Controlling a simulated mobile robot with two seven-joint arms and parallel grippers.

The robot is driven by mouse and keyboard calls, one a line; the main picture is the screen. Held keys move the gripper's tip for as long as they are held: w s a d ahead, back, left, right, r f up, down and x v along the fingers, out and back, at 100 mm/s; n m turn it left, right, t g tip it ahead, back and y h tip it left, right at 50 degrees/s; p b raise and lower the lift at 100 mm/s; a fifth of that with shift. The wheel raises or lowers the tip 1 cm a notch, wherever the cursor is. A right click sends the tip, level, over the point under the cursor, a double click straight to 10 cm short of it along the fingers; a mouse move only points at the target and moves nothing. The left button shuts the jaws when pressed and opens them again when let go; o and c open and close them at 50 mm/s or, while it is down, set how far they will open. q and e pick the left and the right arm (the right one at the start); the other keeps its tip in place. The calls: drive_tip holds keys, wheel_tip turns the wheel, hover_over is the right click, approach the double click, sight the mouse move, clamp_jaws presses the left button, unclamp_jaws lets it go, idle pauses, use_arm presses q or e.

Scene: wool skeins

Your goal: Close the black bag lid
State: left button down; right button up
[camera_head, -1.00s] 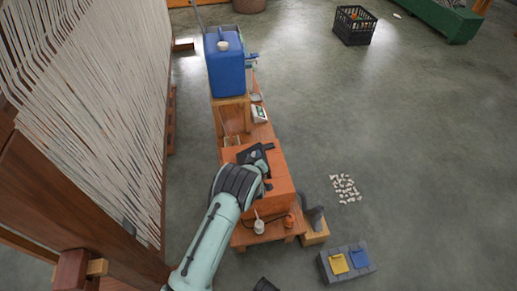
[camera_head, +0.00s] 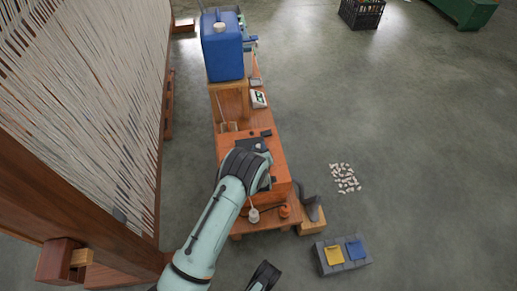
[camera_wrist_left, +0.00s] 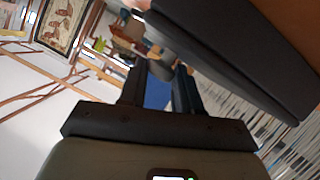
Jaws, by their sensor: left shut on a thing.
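A dark flat piece (camera_head: 249,144), which looks like part of the black bag, shows on the orange-brown surface just beyond my left wrist. My left arm hides much of that area. In the left wrist view, a broad dark panel (camera_wrist_left: 235,55), apparently the bag lid, runs tilted across the upper right. My left gripper (camera_wrist_left: 160,75) is shut at its near edge; the exact contact is hard to see. In the head view its fingers are hidden behind the wrist. A dark shape (camera_head: 264,276) at the bottom edge may be my right gripper; its jaws cannot be read.
A blue jug (camera_head: 222,50) stands at the bench's far end. A small white bottle (camera_head: 253,215) and an orange item (camera_head: 284,211) sit at the near end. A loom with pale threads (camera_head: 80,110) rises on the left.

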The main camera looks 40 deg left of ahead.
use_arm(q)
drive_tip(key=shift+w+d+f, duration=0.1)
drive_tip(key=shift+w+d, duration=0.15)
drive_tip(key=shift+d, duration=0.2)
drive_tip(key=c, duration=0.8)
unclamp_jaws()
drive_tip(key=shift+w, duration=0.1)
drive_tip(key=shift+f, duration=0.15)
drive_tip(key=shift+s+a+f, duration=0.15)
drive_tip(key=shift+s+f, duration=0.05)
drive_tip(key=shift+s, duration=0.25)
use_arm(e)
drive_tip(key=shift+w, duration=0.1)
use_arm(q)
drive_tip(key=p+v, duration=0.1)
drive_tip(key=v, duration=0.2)
drive_tip(key=r+p+v, duration=0.1)
drive_tip(key=v, duration=0.3)
drive_tip(key=shift+p, duration=0.35)
drive_tip(key=p+v, duration=0.1)
drive_tip(key=v, duration=0.4)
drive_tip(key=shift+s+d+r, duration=0.2)
drive_tip(key=shift+d+r, duration=0.05)
drive_tip(key=shift+d, duration=0.05)
use_arm(e)
wheel_tip(320, 180, up, 6)
drive_tip(key=w+a+t, duration=0.1)
drive_tip(key=w+a, duration=0.1)
drive_tip(key=shift+w, duration=0.2)
